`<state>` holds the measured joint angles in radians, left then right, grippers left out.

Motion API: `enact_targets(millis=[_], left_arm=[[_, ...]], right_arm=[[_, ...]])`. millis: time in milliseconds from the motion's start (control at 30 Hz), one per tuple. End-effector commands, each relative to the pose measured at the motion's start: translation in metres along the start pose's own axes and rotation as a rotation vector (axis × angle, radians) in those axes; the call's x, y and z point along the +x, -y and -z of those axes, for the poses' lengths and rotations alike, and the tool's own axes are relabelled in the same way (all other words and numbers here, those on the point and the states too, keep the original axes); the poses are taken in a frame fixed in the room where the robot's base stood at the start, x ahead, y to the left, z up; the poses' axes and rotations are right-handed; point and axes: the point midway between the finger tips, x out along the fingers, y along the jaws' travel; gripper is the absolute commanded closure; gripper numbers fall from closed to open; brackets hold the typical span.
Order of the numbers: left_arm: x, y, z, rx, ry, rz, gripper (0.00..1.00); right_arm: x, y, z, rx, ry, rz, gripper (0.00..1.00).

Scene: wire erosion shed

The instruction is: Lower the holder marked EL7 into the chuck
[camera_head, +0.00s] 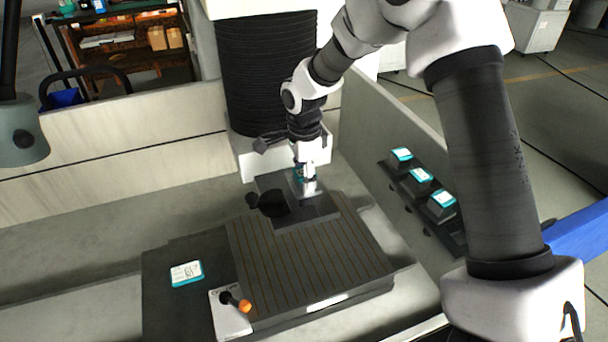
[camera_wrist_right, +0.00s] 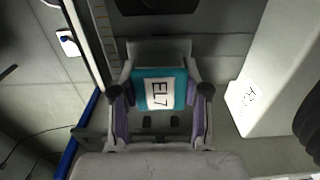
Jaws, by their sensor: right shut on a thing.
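The holder marked EL7 (camera_wrist_right: 160,93) is a teal-topped block with a white label, seen between the fingers in the right wrist view. My right gripper (camera_wrist_right: 160,86) is shut on it, with a purple-padded finger on each side. In the head view my right gripper (camera_head: 307,178) points down over a dark square plate (camera_head: 318,210) on the grooved table; I take this plate area for the chuck. The gripper covers most of the holder there, and I cannot tell whether the holder touches anything below. My left gripper is not in view.
Several teal-topped blocks stand in a rack (camera_head: 452,234) along the right wall. A teal-edged card (camera_head: 186,273) lies on the dark surface at left. An orange-tipped lever (camera_head: 244,305) stands at the grooved table's (camera_head: 300,262) front corner. A black bellows column (camera_head: 266,70) rises behind the gripper.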

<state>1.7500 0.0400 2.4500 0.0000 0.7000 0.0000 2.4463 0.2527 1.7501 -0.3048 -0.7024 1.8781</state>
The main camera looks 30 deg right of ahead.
Motion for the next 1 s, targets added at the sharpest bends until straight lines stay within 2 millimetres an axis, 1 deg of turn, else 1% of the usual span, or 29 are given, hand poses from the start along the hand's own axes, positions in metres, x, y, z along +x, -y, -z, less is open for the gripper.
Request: enact_targets(millis=[267, 900, 1000], left_arm=[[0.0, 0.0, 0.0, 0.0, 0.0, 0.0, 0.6], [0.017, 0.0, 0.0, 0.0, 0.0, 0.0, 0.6], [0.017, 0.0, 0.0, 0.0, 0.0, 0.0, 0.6]], right_arm=[[0.0, 0.0, 0.0, 0.0, 0.0, 0.001, 1.0], [0.028, 0.0, 0.0, 0.0, 0.0, 0.002, 1.0], [0.029, 0.0, 0.0, 0.0, 0.0, 0.002, 1.0]])
